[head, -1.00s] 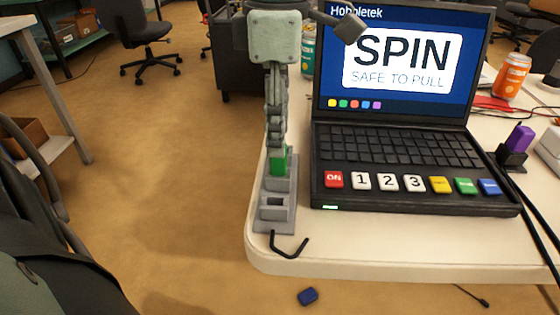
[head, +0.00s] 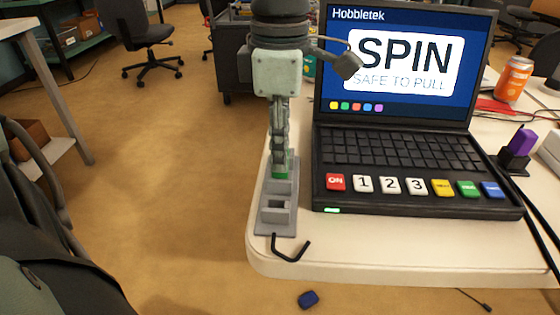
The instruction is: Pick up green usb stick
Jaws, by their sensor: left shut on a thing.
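The green USB stick (head: 279,171) stands in the far slot of a grey stepped holder (head: 273,225) at the table's left edge. Only a small green part of it shows. My left gripper (head: 280,158) reaches down from above and is shut on the stick, with its fingers hiding most of it. I cannot tell whether the stick is still seated in the holder. My right gripper is not in view.
A black laptop (head: 400,150) with large keys and a "SPIN" screen stands close to the right. A black hex key (head: 292,250) lies before the holder. An orange can (head: 513,78) and a purple stick (head: 522,141) are at right. A blue piece (head: 308,299) lies on the floor.

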